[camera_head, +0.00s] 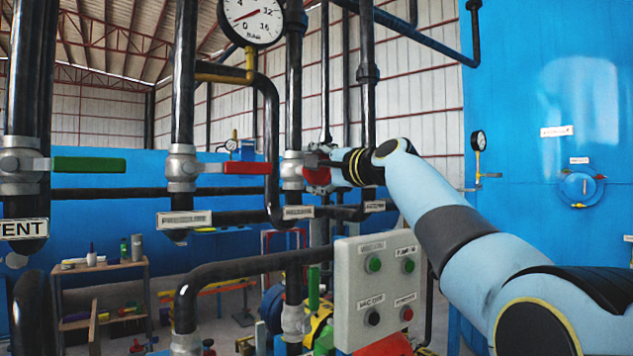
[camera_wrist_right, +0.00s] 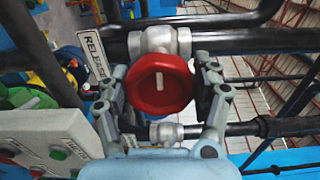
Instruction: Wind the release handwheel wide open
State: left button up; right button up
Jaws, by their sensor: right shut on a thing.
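The red release handwheel (camera_wrist_right: 150,97) sits on a silver valve body (camera_wrist_right: 160,42) in the right wrist view. A pale mark on its face points nearly straight up and down there. My right gripper (camera_wrist_right: 161,90) has one finger on each side of the wheel and is shut on it. In the head view the handwheel (camera_head: 318,178) is partly hidden by my right gripper (camera_head: 318,164). A plate reading RELEASE (camera_wrist_right: 92,52) is beside the valve in the wrist view. My left gripper is in neither view.
A red lever (camera_head: 246,168) and a green lever (camera_head: 90,165) stick out from pipes to the left. A grey button box (camera_head: 376,290) is below my right arm. A large gauge (camera_head: 251,18) hangs above left. Dark pipes surround the wheel.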

jog(key=n+b, duration=0.2)
jog(key=f+n+b, duration=0.1)
jog(key=n+b, duration=0.1)
jog(key=n, duration=0.1)
jog(key=shift+n, duration=0.3)
jog(key=n+b, duration=0.3)
jog(key=n, duration=0.1)
jog(key=shift+f+n+b, duration=0.1)
jog(key=shift+n+b, duration=0.2)
jog(key=shift+b, duration=0.05)
jog(key=n+b, duration=0.1)
jog(key=n, duration=0.1)
jog(key=n+b, duration=0.2)
jog(key=shift+w+d+f, duration=0.1)
jog(key=shift+w+d, duration=0.05)
jog(key=shift+d+n+b, duration=0.1)
jog(key=shift+n+b, duration=0.8)
jog(key=shift+n, duration=1.1)
jog(key=o, duration=1.2)
jog(key=shift+r, duration=0.2)
jog(key=shift+c, duration=0.2)
jog(key=shift+r, duration=0.1)
